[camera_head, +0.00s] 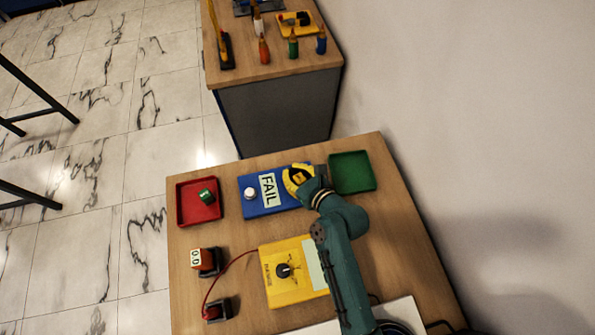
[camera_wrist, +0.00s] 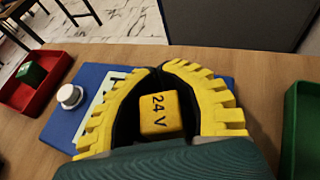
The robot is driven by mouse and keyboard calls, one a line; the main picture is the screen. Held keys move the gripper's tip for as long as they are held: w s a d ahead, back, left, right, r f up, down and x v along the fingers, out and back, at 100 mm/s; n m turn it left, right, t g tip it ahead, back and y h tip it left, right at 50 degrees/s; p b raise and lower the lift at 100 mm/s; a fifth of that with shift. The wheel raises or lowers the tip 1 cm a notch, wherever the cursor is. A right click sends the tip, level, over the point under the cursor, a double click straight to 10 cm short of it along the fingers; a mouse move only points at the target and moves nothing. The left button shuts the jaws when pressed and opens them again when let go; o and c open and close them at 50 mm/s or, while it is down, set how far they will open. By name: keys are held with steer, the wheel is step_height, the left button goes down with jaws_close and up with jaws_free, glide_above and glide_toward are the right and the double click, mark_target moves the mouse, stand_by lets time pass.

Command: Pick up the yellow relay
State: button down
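The yellow relay (camera_wrist: 160,115), a small cube marked "24 V", sits between the yellow ribbed fingers of my gripper (camera_wrist: 158,74) in the wrist view. The fingers curve around it, their tips close together beyond it, and their black inner pads appear to press on its sides. In the head view my gripper (camera_head: 292,178) and the relay (camera_head: 299,177) are over the right part of the blue box (camera_head: 253,208), which shows "FAIL" and has a white button. Whether the relay touches the box is hidden.
A red tray (camera_head: 180,207) holding a green cube (camera_head: 207,196) is at left. An empty green tray (camera_head: 352,172) is at right. Another bench (camera_head: 270,76) stands beyond.

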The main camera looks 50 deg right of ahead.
stand_by(0.4)
step_height(320, 180, up, 10)
steer(key=p, duration=0.3)
